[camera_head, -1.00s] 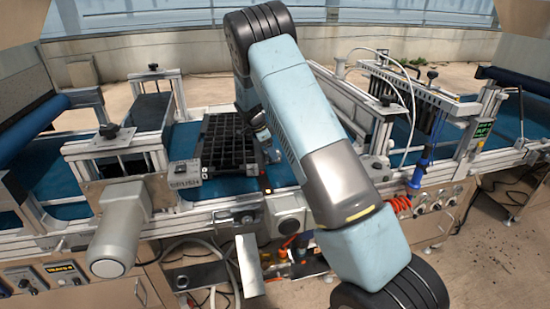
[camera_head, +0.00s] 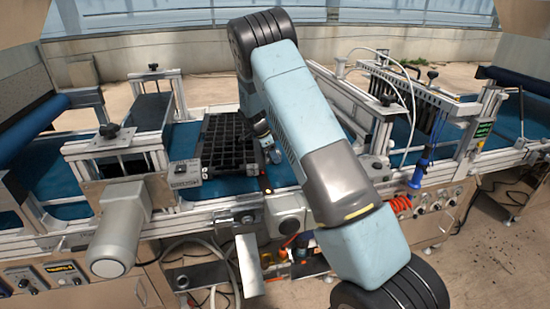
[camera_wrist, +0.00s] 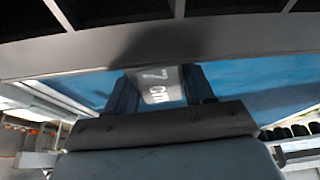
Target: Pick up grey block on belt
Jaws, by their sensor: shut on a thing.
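A grey block (camera_wrist: 160,85) with white lettering that starts with a 7 sits between the two dark fingers of my gripper (camera_wrist: 160,92) in the wrist view. My gripper is shut on it. Blue belt (camera_wrist: 255,92) shows on both sides. In the head view my gripper (camera_head: 267,143) is low over the blue belt (camera_head: 284,174), just right of the black tray. The block is too small there to make out clearly. I cannot tell whether it touches the belt.
The black celled tray (camera_head: 228,170) lies on the belt close to the left of my gripper. A small grey control box (camera_head: 184,174) stands left of the tray. A metal frame with a row of nozzles (camera_head: 415,88) stands to the right.

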